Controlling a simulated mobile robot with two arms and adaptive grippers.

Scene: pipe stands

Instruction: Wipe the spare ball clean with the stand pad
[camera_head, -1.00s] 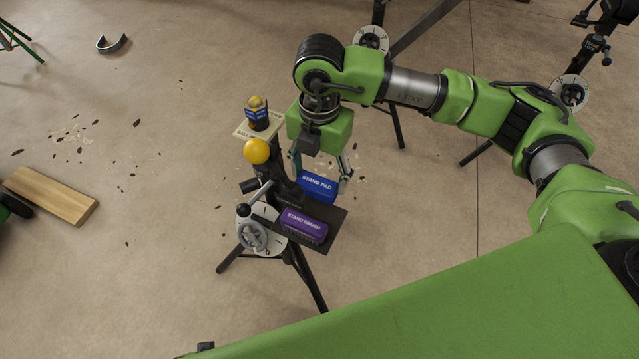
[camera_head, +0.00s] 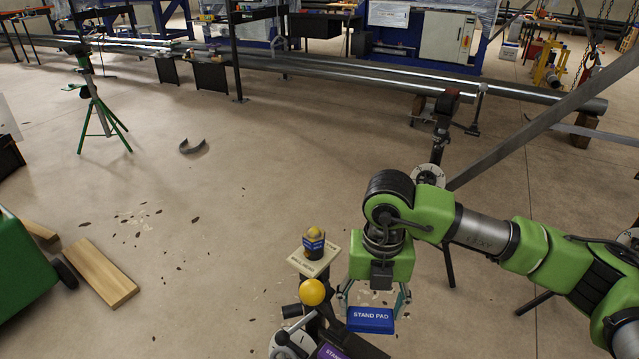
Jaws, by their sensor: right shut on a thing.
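My right gripper (camera_head: 374,307) is shut on the blue stand pad (camera_head: 370,320), its fingers at the pad's two ends. The pad is level, label towards me, just right of the pipe stand. A plain yellow ball (camera_head: 312,292) sits on the stand, left of the pad and apart from it. Behind it, a yellow rounded thing with a blue lettered band (camera_head: 314,243) rests on a cream plate (camera_head: 300,264). I cannot tell which of the two is the spare ball. My left gripper is out of view.
A purple stand brush (camera_head: 333,352) is cut by the bottom edge. A wooden plank (camera_head: 102,273) and a green wheeled thing (camera_head: 25,260) are at left. A curved metal piece (camera_head: 193,147) lies on open floor. Long pipes (camera_head: 330,68) cross the back.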

